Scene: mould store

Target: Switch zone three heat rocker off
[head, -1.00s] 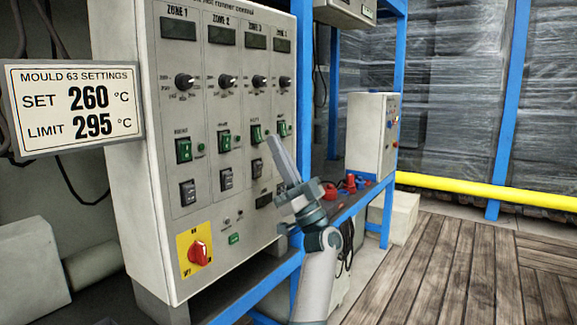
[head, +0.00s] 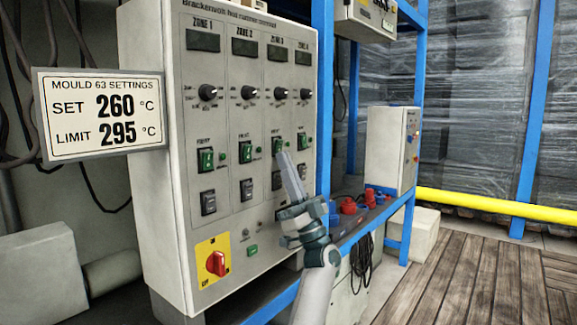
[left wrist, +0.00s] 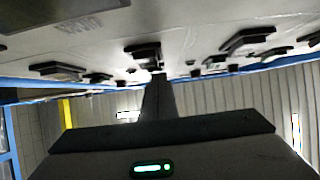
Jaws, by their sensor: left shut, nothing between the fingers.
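The grey control panel (head: 228,170) has columns headed zone 1 to zone 4. A green rocker sits midway down each column. The zone three rocker (head: 277,145) is third in the row, with its lower part behind my fingertips. Its switch position is too small to tell. My left gripper (head: 284,158) is shut and empty, its tip over the lower edge of that rocker; I cannot tell whether it touches. In the left wrist view, the shut fingers (left wrist: 157,95) point at the panel face, close to a dark switch body. My right gripper is not in view.
Neighbouring green rockers (head: 245,151) and black rockers (head: 246,189) lie close by. A red rotary switch (head: 217,263) is on the yellow plate below. A settings sign (head: 100,112) juts out at left. Blue rack posts (head: 323,90) stand right of the panel. The wooden floor (head: 470,270) is clear.

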